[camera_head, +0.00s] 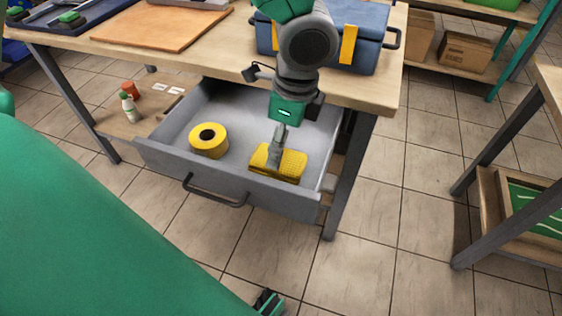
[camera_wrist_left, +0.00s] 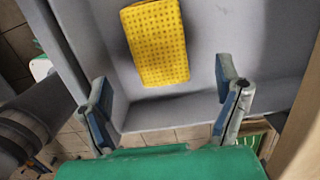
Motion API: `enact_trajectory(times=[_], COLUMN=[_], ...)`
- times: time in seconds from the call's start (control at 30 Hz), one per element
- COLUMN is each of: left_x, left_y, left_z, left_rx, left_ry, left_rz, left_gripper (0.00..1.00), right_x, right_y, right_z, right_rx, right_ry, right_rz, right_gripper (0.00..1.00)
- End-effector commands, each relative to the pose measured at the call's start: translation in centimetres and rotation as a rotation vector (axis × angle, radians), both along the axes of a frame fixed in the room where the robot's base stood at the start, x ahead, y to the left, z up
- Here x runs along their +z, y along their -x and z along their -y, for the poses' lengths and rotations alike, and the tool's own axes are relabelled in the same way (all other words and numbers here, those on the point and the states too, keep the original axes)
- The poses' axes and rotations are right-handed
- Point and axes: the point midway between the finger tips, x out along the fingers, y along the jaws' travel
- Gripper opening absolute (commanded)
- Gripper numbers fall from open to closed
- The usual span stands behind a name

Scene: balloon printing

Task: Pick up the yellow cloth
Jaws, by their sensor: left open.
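The yellow cloth (camera_head: 291,164) is a folded, dotted rectangle lying flat on the floor of the open grey drawer (camera_head: 160,156), near its front right corner. My left gripper (camera_head: 275,164) points down over the cloth and hides part of it. In the left wrist view the cloth (camera_wrist_left: 156,42) lies beyond the two spread fingers, roughly in line with the gap between them. My left gripper (camera_wrist_left: 164,82) is open and empty there. The head view does not show clearly how high the fingertips are above the cloth. My right gripper is not recognisable in view.
A yellow tape roll (camera_head: 209,140) lies left of the cloth in the drawer. The drawer walls rise around both, with a dark handle (camera_head: 215,193) in front. A blue case (camera_head: 365,40) stands on the workbench (camera_head: 226,54) above. Bottles sit on a low shelf at left.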

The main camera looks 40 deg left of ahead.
Motion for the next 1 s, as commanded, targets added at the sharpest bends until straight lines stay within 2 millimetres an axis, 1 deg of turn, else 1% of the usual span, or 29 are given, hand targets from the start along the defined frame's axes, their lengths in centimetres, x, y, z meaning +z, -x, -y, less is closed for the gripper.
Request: enact_trajectory(times=[0.03, 0.27, 0.5, 0.57, 0.63, 0.8, 0.83, 0.87, 0.9, 0.97, 1.0], left_x=[-0.7, -1.9, -5.4, -6.0, -6.2, -6.1, -6.1, -6.1, -6.1, -6.1, -6.1], left_y=[0.1, 0.1, 0.3, 0.3, 0.3, 0.3, 0.3, 0.3, 0.3, 0.3, 0.3], left_z=[-0.2, -0.5, -0.7, -0.7, -0.8, -0.9, -0.9, -0.9, -0.9, -0.9, -0.9], left_rx=[0.001, 0.002, 0.001, 0.0, -0.001, 0.0, 0.0, 0.0, 0.0, 0.0, 0.0], left_ry=[0.001, 0.003, 0.001, 0.0, 0.0, 0.002, 0.002, 0.002, 0.002, 0.002, 0.003], left_rz=[-0.002, 0.0, -0.002, -0.001, 0.0, 0.001, 0.001, 0.0, 0.0, 0.0, 0.001], left_gripper=[0.84, 0.84, 0.84, 0.84, 0.84, 0.84, 0.81, 0.7, 0.56, 0.35, 0.35], right_x=[-0.4, -1.0, -3.4, -3.7, -3.8, -3.6, -3.6, -3.6, -3.6, -3.6, -3.6], right_y=[0.0, 0.0, 0.0, 0.0, 0.0, 0.0, 0.0, 0.0, 0.0, 0.0, 0.0], right_z=[0.0, 0.0, 0.0, 0.0, 0.0, 0.0, 0.0, 0.0, 0.0, 0.0, 0.0], right_rx=[0.0, 0.0, 0.001, 0.001, 0.001, 0.0, 0.0, 0.0, 0.0, 0.0, 0.0], right_ry=[0.0, 0.0, 0.0, 0.0, 0.0, 0.0, 0.0, 0.0, 0.0, 0.0, 0.0], right_rz=[0.0, 0.001, 0.001, 0.0, 0.0, 0.001, 0.001, 0.001, 0.001, 0.001, 0.001], right_gripper=[0.4, 0.4, 0.4, 0.4, 0.4, 0.4, 0.4, 0.4, 0.4, 0.4, 0.4])
